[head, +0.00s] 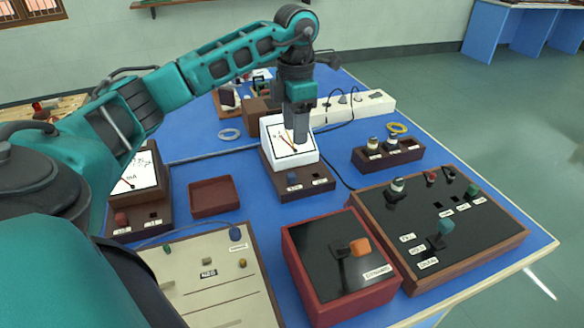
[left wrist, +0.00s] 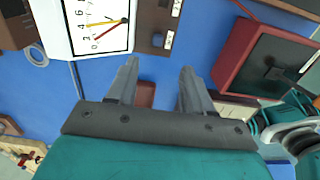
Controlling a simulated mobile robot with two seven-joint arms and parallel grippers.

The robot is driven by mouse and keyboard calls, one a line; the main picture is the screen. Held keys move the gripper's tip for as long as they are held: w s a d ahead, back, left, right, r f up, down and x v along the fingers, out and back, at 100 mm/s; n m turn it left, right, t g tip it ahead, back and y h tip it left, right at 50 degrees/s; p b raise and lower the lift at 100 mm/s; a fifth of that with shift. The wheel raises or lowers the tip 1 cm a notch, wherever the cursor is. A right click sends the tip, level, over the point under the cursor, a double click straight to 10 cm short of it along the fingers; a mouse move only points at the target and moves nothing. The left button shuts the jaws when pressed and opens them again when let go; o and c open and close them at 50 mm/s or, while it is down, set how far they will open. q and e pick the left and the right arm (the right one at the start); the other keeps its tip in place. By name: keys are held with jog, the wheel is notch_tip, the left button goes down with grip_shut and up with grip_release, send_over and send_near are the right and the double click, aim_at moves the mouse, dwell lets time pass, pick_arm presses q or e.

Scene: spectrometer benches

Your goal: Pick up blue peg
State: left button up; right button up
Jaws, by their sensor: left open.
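A small dark blue peg (head: 292,178) stands on the front of the brown base of the middle white meter (head: 280,158). It also shows on that base in the left wrist view (left wrist: 157,40). Another rounded blue piece (head: 235,233) sits on the pale board at the front; I cannot tell which blue piece is the task's peg. My left gripper (head: 300,138) points down in front of the middle meter's dial, behind and above its peg. In the left wrist view its two fingers (left wrist: 158,72) are apart with nothing between them. My right gripper is not in view.
An empty dark red tray (head: 213,197) lies left of the middle meter. A red box with an orange-handled switch (head: 328,268) and a black-topped panel (head: 455,228) stand at front right. A white power strip (head: 352,108) is behind. Cables cross the blue tabletop.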

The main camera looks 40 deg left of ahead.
pick_arm(q)
send_over(293, 174)
jog(key=f, duration=0.7)
jog(key=shift+s+d+f, duration=0.1)
jog(key=shift+d+f, duration=0.1)
jog(key=shift+d, duration=0.1)
jog(key=shift+a+f+b, duration=0.15)
jog(key=shift+f, duration=1.2)
jog(key=shift+a+f+b, duration=0.1)
jog(key=shift+f+b, duration=0.05)
jog(key=shift+f, duration=1.15)
jog(key=shift+c, duration=0.4)
grip_shut()
